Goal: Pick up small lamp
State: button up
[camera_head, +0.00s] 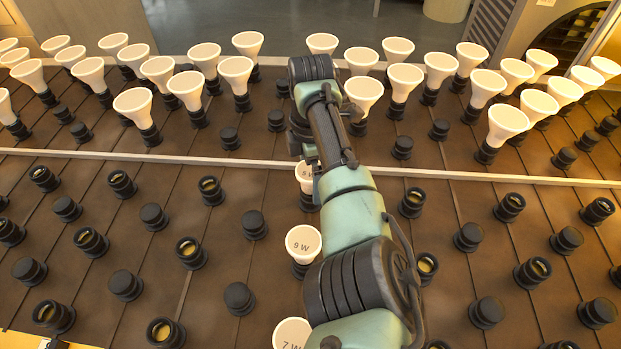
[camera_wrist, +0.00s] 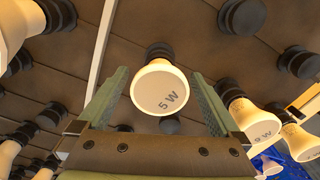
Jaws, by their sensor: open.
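The small lamp, a white cone marked 5 W (camera_wrist: 160,90), stands in a black socket and fills the middle of the wrist view. In the head view the 5 W lamp (camera_head: 305,178) is partly hidden by my arm. My gripper (camera_wrist: 158,76) is open, with one green finger on each side of the lamp. Gaps show between the lamp and both fingers, so it is not held. In the head view my gripper's fingers are hidden behind the arm.
A 9 W lamp (camera_head: 303,242) and a 7 W lamp (camera_head: 291,333) stand in line with it, nearer my body. Black sockets, some capped and some open, dot the brown panel. A pale rail (camera_head: 440,174) separates this from rows of white lamps at the back.

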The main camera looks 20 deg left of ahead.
notch_tip(320, 180, down, 2)
jog(key=shift+f, duration=0.1)
jog(key=c, duration=1.3)
